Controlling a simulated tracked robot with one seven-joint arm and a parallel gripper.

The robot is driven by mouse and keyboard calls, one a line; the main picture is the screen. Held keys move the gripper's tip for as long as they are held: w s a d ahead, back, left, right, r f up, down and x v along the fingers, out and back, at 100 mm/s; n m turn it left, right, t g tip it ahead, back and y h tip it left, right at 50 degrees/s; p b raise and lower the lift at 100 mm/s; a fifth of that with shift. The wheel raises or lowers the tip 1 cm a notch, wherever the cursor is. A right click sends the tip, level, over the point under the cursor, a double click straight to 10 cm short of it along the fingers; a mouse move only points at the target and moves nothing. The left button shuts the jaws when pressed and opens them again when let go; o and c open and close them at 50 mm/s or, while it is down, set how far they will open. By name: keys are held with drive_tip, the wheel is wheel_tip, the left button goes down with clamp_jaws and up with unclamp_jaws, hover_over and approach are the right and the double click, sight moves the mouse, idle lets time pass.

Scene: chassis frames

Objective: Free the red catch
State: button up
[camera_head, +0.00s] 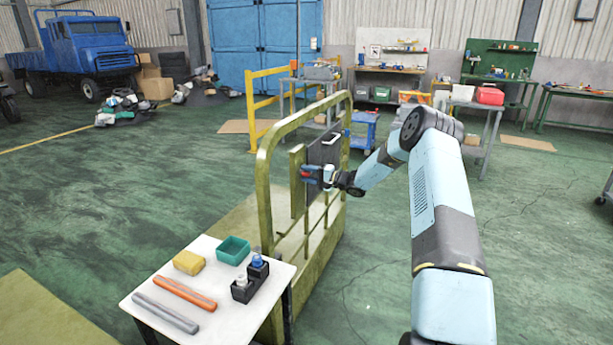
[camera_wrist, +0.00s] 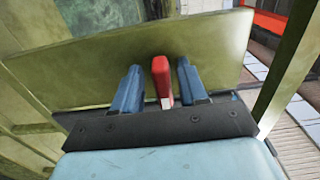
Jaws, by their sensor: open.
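The red catch (camera_wrist: 161,76) stands up from an olive-green plate (camera_wrist: 212,50) in the wrist view. My gripper (camera_wrist: 158,88) is open, with one blue finger on each side of the catch. Small gaps show between the catch and both fingers. The lower end of the catch is hidden behind the dark gripper body. In the head view my gripper (camera_head: 311,174) is at the olive frame (camera_head: 264,190), in front of its upright plate (camera_head: 297,180). A little red shows there between the fingers, too small to make out.
A yellow rail (camera_head: 268,98) and workbenches stand behind. Green floor is open on the left.

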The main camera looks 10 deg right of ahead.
drive_tip(key=v, duration=1.3)
drive_tip(key=shift+d, duration=0.3)
drive_tip(key=shift+s, duration=0.15)
drive_tip(key=s+a+r+n+g+h, duration=0.3)
drive_tip(key=s+a+r+g, duration=0.1)
drive_tip(key=s+a+r, duration=0.55)
drive_tip(key=s+a+r+n+g+h, duration=0.2)
drive_tip(key=s+a+r+n+g, duration=0.3)
drive_tip(key=s+r, duration=0.6)
drive_tip(key=s+d+r+t+h, duration=0.1)
drive_tip(key=s+r+h, duration=0.1)
drive_tip(key=s, duration=0.9)
drive_tip(key=s+d+r+t+h, duration=0.1)
drive_tip(key=s+r+h, duration=0.2)
drive_tip(key=s, duration=0.9)
drive_tip(key=s+d+r+m+t+h, duration=0.1)
drive_tip(key=s+h, duration=0.3)
drive_tip(key=s, duration=0.8)
drive_tip(key=shift+d+r+t+h, duration=0.3)
drive_tip(key=shift+r+t, duration=0.2)
drive_tip(key=shift+r, duration=0.15)
